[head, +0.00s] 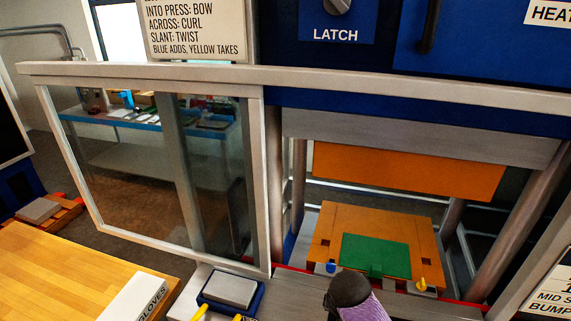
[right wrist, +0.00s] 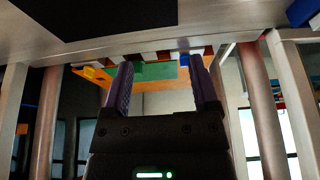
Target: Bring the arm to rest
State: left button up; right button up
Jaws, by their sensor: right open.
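My right gripper (right wrist: 163,85) is open in the right wrist view, its two purple fingers apart with nothing held between them. It points toward the press, whose lower orange plate (right wrist: 150,80) and green block (right wrist: 155,70) show beyond the fingertips. In the head view, a dark, purple-sided part of mine shows at the bottom, in front of the lower orange plate (head: 320,225) with its green block (head: 376,256). My left gripper is not in view.
The upper orange plate (head: 410,171) hangs above the lower one, between metal posts. A framed glass panel (head: 160,165) stands left of the opening. A blue tray (head: 233,291) and a wooden table with a gloves box (head: 140,297) are at the lower left.

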jog(key=s+d+r+n+y, duration=0.1)
jog(key=s+r+n, duration=0.15)
jog(key=s, duration=0.95)
jog(key=s+d+r+n, duration=0.1)
jog(key=s+d+n, duration=0.15)
jog(key=s, duration=0.85)
notch_tip(320, 180, down, 32)
jog(key=s+g+b, duration=0.2)
jog(key=s+b, duration=0.1)
jog(key=b, duration=1.1)
pick_arm(q)
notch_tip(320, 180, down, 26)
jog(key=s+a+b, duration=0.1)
jog(key=b, duration=1.1)
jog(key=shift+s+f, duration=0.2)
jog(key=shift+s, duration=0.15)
pick_arm(e)
jog(key=s+d+f, duration=0.1)
jog(key=s+f, duration=0.3)
jog(key=f, duration=0.3)
jog(key=s+f+g, duration=0.1)
jog(key=s+f, duration=0.4)
jog(key=f, duration=0.3)
jog(key=s+d+f+n, duration=0.1)
jog(key=s+f, duration=0.3)
jog(key=f, duration=0.4)
jog(key=shift+s+d+g, duration=0.25)
jog(key=shift+d+g, duration=0.05)
jog(key=shift+d, duration=0.05)
